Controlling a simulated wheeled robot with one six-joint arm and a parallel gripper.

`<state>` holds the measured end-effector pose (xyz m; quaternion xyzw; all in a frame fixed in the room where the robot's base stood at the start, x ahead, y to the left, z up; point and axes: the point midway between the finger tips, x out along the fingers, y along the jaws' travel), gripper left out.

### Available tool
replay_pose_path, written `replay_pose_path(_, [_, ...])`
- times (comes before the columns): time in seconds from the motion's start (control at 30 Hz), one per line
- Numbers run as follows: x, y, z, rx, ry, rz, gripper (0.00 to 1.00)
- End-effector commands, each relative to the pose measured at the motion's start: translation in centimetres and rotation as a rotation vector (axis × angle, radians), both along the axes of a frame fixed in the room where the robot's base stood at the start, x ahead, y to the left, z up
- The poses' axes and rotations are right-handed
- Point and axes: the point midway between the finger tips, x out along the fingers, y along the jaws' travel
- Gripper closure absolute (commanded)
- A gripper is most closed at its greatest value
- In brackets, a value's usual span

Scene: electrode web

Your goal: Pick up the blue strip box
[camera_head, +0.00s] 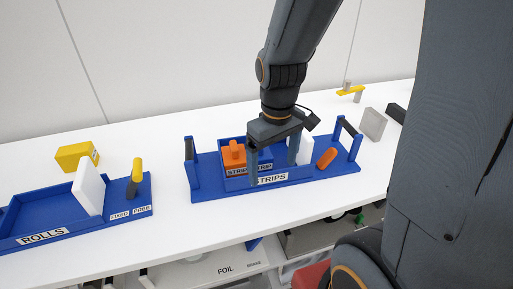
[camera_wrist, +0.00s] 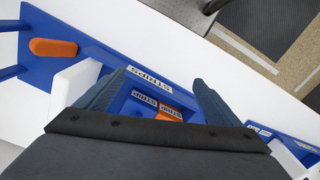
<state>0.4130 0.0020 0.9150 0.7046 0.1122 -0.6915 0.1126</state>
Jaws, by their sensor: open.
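The blue strip box (camera_head: 262,153) stands in the blue tray labelled STRIPS (camera_head: 315,178), with a white STRIP label on its front. An orange piece (camera_head: 234,155) with a STRIP label is at its left. My gripper (camera_head: 273,170) is open and points down over the tray, its fingers around the area of the box. In the wrist view the blue strip box (camera_wrist: 131,107) and the orange piece (camera_wrist: 170,115) show between my two fingers (camera_wrist: 155,100). Whether the fingers touch the box cannot be told. My gripper's palm hides part of it.
A white plate (camera_head: 305,149) and an orange handle-like piece (camera_head: 327,158) are in the tray at right. Upright blue posts (camera_head: 191,165) stand at the tray's ends. A ROLLS tray (camera_head: 60,222) and yellow block (camera_head: 76,156) are left. Table between the trays is clear.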

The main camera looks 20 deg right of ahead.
Motion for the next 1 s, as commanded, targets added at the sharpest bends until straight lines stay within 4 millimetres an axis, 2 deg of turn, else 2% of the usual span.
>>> replay_pose_path(0.03, [1.4,0.0,1.1,-0.002,0.004,0.108,0.08])
replay_pose_path(0.13, [4.6,0.0,1.9,-0.006,0.005,0.358,0.08])
replay_pose_path(0.3, [9.1,0.0,2.2,-0.014,0.002,0.727,0.08])
replay_pose_path(0.4, [11.0,0.0,1.8,-0.016,0.005,0.894,0.08])
replay_pose_path(0.5, [12.3,0.0,1.2,-0.014,0.011,1.028,0.08])
replay_pose_path(0.67, [13.5,0.0,0.5,-0.012,0.015,1.155,0.08])
replay_pose_path(1.0, [13.6,0.0,-2.1,-0.012,0.017,1.182,0.08])
